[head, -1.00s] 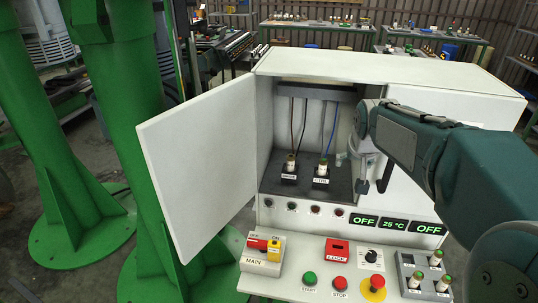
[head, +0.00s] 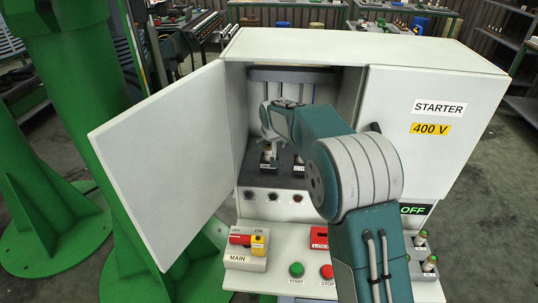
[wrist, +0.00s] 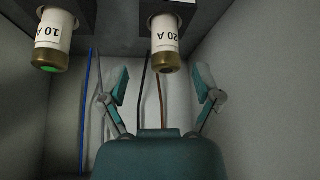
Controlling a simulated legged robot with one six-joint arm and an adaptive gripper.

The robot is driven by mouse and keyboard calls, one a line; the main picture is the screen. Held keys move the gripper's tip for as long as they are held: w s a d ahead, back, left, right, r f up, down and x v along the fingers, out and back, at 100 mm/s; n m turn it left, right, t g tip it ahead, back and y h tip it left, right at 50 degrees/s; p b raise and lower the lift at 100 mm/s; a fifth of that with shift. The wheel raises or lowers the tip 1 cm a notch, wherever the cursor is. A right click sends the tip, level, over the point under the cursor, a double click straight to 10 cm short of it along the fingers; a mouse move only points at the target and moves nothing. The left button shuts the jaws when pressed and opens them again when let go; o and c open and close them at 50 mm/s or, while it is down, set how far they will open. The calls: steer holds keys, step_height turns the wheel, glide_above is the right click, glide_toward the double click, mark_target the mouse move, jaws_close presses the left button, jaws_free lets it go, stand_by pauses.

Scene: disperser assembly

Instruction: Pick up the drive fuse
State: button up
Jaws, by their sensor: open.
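The drive fuse (head: 268,151) stands upright in the left holder inside the open cabinet, partly hidden by my gripper (head: 267,132). The fuse cap lies just ahead of the gap, with no visible contact.
The open cabinet door (head: 165,150) stands to the left. The closed panel (head: 430,130) marked STARTER 400 V is to the right. Wires hang along the cabinet's back wall. The control panel below holds the main switch (head: 247,246) and a green start button (head: 296,270).

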mark_target(269, 154)
steer(key=f, duration=0.1)
steer(key=w+a+f, duration=0.1)
steer(key=f, duration=0.1)
steer(key=shift+w+a+f, duration=0.25)
steer(key=shift+w+f, duration=0.05)
steer(key=shift+w, duration=0.1)
steer(key=shift+w+d+f, duration=0.1)
steer(key=shift+d+f, duration=0.05)
steer(key=shift+d, duration=0.35)
steer(key=c, duration=0.3)
steer(key=shift+a, duration=0.15)
jaws_close()
steer(key=shift+a, duration=0.2)
steer(key=shift+d, duration=0.1)
